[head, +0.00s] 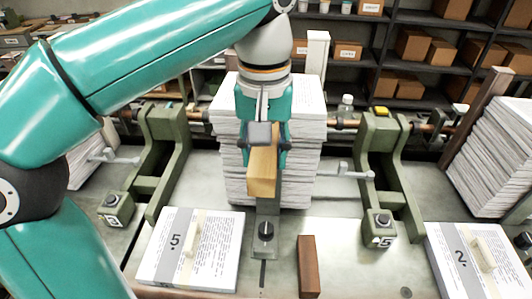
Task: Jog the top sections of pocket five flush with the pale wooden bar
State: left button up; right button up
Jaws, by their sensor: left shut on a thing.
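My left gripper (267,133) comes down from above, shut on the pale wooden bar (262,182). The bar stands out toward me in front of a tall stack of white printed sections (230,150) in the middle pocket. Whether the bar touches the stack cannot be told. The gripper and wrist hide the middle of the stack's front and part of its top. The visible layers look slightly uneven at the edges. A strapped bundle marked 5 (165,262) lies flat in front of this pocket, to the left. My right gripper is not in view.
Green machine frames (165,150) and (380,160) flank the stack, with grey levers beside it. A brown wooden block (308,265) lies in front. A bundle marked 2 (450,270) is at lower right. Another tall stack (495,150) stands at right, with shelves of boxes behind.

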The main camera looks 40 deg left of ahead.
aim_at(263, 157)
pick_arm(q)
jog(key=shift+w, duration=0.1)
dwell(0.3)
jog(key=shift+w+a+r+p, duration=0.1)
jog(key=shift+w+a+p, duration=0.4)
jog(key=shift+w, duration=0.2)
jog(key=shift+w+a+p, duration=0.45)
jog(key=shift+w+p, duration=0.05)
jog(key=shift+w, duration=0.2)
jog(key=shift+s+d+r, duration=0.3)
jog(key=shift+s+d, duration=0.25)
jog(key=shift+s, duration=0.3)
jog(key=shift+s+d+r, duration=0.3)
jog(key=shift+s+d, duration=0.2)
jog(key=shift+s, duration=0.35)
jog(key=shift+s+d+r, duration=0.3)
jog(key=shift+s+d, duration=0.25)
jog(key=shift+s, duration=0.3)
